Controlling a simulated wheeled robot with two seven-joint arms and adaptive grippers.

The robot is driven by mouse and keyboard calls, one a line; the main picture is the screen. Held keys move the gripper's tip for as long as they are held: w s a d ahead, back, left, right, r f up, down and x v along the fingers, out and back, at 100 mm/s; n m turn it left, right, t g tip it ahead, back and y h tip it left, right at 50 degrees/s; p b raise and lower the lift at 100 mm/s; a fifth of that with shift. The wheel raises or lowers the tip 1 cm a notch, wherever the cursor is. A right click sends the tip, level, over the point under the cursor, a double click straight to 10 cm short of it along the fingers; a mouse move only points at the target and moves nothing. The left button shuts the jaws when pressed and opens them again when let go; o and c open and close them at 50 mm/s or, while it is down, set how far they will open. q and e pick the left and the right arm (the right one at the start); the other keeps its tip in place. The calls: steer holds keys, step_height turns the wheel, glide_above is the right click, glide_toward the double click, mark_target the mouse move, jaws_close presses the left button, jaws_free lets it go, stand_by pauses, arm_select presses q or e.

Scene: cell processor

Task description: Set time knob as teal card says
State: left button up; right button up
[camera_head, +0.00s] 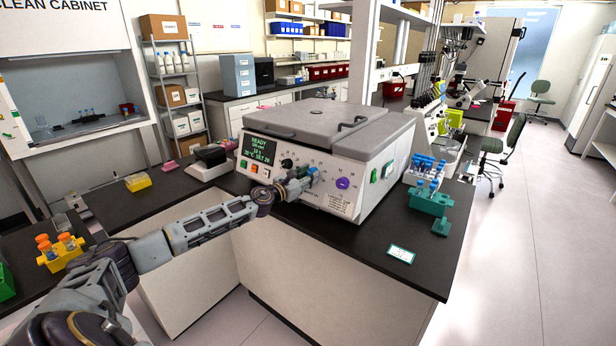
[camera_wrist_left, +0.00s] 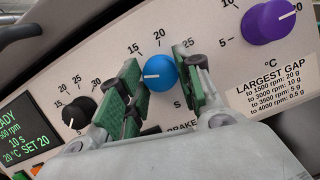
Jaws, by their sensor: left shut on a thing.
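The centrifuge (camera_head: 330,145) stands on the black bench with its lid down. Its front carries a black knob (camera_wrist_left: 78,112), a blue knob (camera_wrist_left: 160,73) and a purple knob (camera_wrist_left: 268,28). The blue knob's white pointer faces left. My left gripper (camera_wrist_left: 158,82) has its green finger pads on both sides of the blue knob and is shut on it. The teal-edged card (camera_head: 400,254) lies on the bench at the right; its writing is too small to read. My right gripper is out of view.
The display (camera_head: 258,149) shows READY, 10 s and 20 °C. A teal tube rack (camera_head: 429,201) stands right of the centrifuge. A yellow rack (camera_head: 60,252) with orange-capped tubes is at the left. The bench front around the card is clear.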

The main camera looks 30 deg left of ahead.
arm_select(q)
steer(key=n+y+p, duration=0.1)
steer(key=n+p, duration=0.1)
steer(key=n, duration=0.1)
steer(key=n+y+p, duration=0.2)
steer(key=n+p, duration=0.1)
steer(key=n, duration=0.1)
steer(key=n+y+p, duration=0.1)
steer(key=n+p, duration=0.2)
steer(key=n, duration=0.1)
steer(key=shift+d, duration=0.25)
stand_by(0.3)
steer(key=o, duration=1)
